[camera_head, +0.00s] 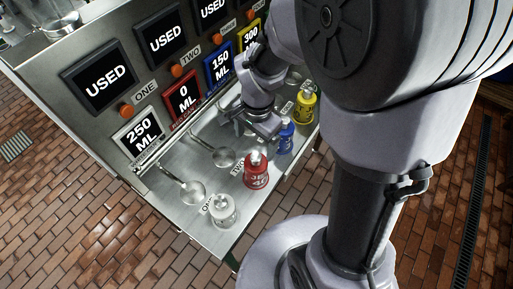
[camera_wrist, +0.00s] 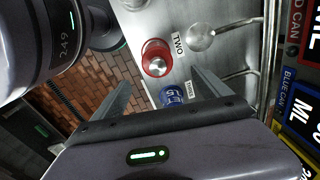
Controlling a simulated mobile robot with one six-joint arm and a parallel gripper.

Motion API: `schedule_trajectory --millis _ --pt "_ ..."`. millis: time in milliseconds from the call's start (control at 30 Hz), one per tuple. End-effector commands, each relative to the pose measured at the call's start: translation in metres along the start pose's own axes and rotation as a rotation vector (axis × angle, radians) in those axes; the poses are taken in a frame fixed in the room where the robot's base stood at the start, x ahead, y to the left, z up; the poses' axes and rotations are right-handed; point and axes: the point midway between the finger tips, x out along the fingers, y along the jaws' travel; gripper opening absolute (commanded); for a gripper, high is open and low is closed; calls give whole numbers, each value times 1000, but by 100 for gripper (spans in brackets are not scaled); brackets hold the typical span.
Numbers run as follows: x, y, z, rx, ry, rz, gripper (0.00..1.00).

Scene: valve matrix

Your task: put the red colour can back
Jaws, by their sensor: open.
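The red can (camera_head: 257,172) stands upright on the steel counter, beside the floor label TWO. In the wrist view the red can (camera_wrist: 156,62) is seen from above, beyond the fingertips and apart from them. My gripper (camera_head: 266,124) is over the counter near the blue can (camera_head: 286,139), further back than the red can. In the wrist view my gripper (camera_wrist: 160,84) has its two fingers spread wide with nothing held. The blue can (camera_wrist: 172,95) shows between the fingers in that view, partly hidden by the gripper body; I cannot tell its height relative to them.
Ladle-like steel bowls (camera_head: 192,191) lie along the counter. The panel behind carries orange buttons and signs, with the red sign (camera_head: 183,98) reading 0 ML.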

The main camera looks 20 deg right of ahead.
Motion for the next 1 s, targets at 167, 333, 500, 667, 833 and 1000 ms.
schedule_trajectory --millis 167,333,500,667,833,1000 --pt "-111 27 35 -291 90 -218 87" --pt "-165 64 75 -557 197 -375 87" --pt "-176 78 90 -656 243 -423 87" --pt "-176 78 90 -659 243 -423 87" --pt "-149 79 90 -658 243 -423 87" --pt "-114 81 90 -657 243 -423 87"
